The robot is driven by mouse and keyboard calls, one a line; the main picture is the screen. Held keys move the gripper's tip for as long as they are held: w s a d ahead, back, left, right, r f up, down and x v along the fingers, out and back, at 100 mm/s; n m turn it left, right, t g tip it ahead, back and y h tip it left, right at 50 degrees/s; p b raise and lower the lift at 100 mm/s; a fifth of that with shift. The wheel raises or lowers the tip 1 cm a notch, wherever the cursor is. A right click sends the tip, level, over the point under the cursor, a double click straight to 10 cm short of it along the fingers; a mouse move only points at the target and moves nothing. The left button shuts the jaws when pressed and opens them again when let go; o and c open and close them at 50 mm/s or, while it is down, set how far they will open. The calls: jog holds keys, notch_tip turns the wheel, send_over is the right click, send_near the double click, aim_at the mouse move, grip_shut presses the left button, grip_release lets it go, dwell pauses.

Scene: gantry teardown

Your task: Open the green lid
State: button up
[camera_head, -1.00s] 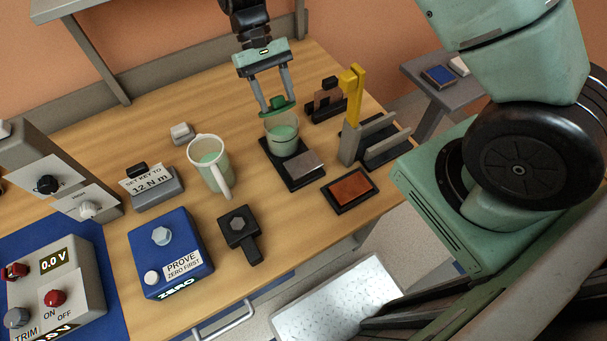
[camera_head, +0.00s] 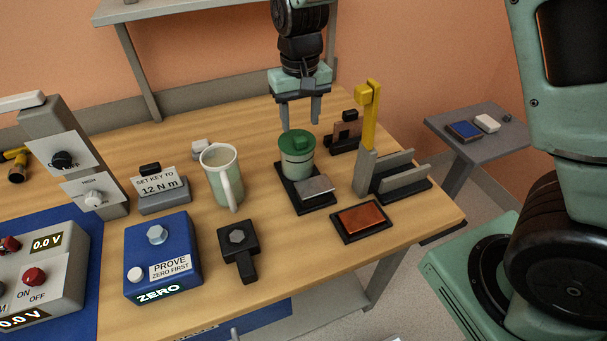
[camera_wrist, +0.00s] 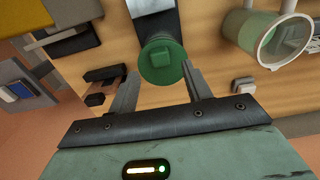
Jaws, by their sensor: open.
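The green lid (camera_head: 296,140) sits on a clear jar (camera_head: 297,164) holding pale green contents, on a black base plate toward the back of the table. A square knob stands on the lid. My gripper (camera_head: 300,122) is open and empty, just behind and above the lid in the head view. In the wrist view the lid (camera_wrist: 163,61) lies just beyond the two fingertips (camera_wrist: 159,75), roughly between them. I cannot tell whether either finger touches it.
A pitcher (camera_head: 222,175) stands left of the jar. A yellow upright post (camera_head: 367,105) with a grey bracket stands to the right. A copper-coloured pad (camera_head: 361,218) and a black hex-socket tool (camera_head: 238,246) lie in front. Bare wood lies between them.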

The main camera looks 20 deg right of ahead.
aim_at(300, 139)
notch_tip(300, 139, up, 12)
jog(key=r+b, duration=0.1)
jog(key=s+a+f+n, duration=0.2)
jog(key=s+a+f, duration=0.1)
jog(key=s, duration=0.6)
jog(key=s+a+f+n+y, duration=0.1)
jog(key=s+a+f+n, duration=0.2)
jog(key=s, duration=0.7)
jog(key=shift+a+f, duration=0.7)
jog(key=shift+f, duration=0.05)
jog(key=shift+s, duration=0.2)
